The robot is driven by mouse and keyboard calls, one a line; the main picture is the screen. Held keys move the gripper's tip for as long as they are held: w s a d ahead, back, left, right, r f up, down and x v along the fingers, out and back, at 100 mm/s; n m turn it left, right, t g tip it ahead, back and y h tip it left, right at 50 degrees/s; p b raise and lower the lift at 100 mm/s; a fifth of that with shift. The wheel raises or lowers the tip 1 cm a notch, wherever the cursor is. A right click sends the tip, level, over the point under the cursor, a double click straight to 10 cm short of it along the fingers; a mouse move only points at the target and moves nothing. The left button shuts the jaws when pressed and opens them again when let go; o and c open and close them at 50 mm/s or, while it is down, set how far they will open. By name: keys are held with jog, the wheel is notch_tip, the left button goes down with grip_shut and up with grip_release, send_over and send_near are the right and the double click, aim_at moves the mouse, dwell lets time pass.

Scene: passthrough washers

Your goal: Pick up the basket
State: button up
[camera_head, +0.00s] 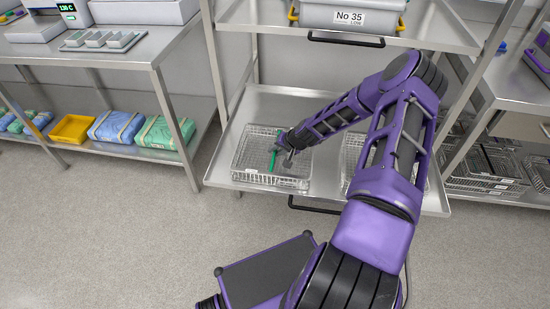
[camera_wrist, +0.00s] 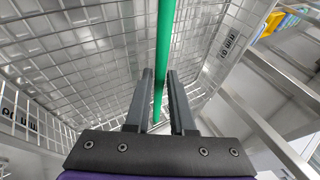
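A wire mesh basket (camera_head: 243,158) with a green bar (camera_head: 276,148) across it sits on the left part of the steel shelf. My gripper (camera_head: 291,152) is over the basket, right beside the green bar. In the wrist view, the two fingers of my gripper (camera_wrist: 160,85) are apart, with the green bar (camera_wrist: 165,30) running between them in the picture. I cannot tell whether either finger touches the bar. The basket's mesh (camera_wrist: 90,60) fills much of the wrist view, and a label (camera_wrist: 228,45) shows on it.
A second wire basket (camera_head: 350,150) stands on the same shelf to the right, partly hidden by my arm. A grey bin labelled No 35 (camera_head: 350,16) is on the shelf above. Black handles (camera_head: 315,208) jut from the front edges. The left bench holds colored packs (camera_head: 165,137) below.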

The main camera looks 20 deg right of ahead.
jog(key=shift+w+a+f, duration=0.1)
jog(key=shift+w+f, duration=0.15)
jog(key=shift+f, duration=0.15)
jog(key=shift+c, duration=0.2)
grip_shut()
dwell(1.0)
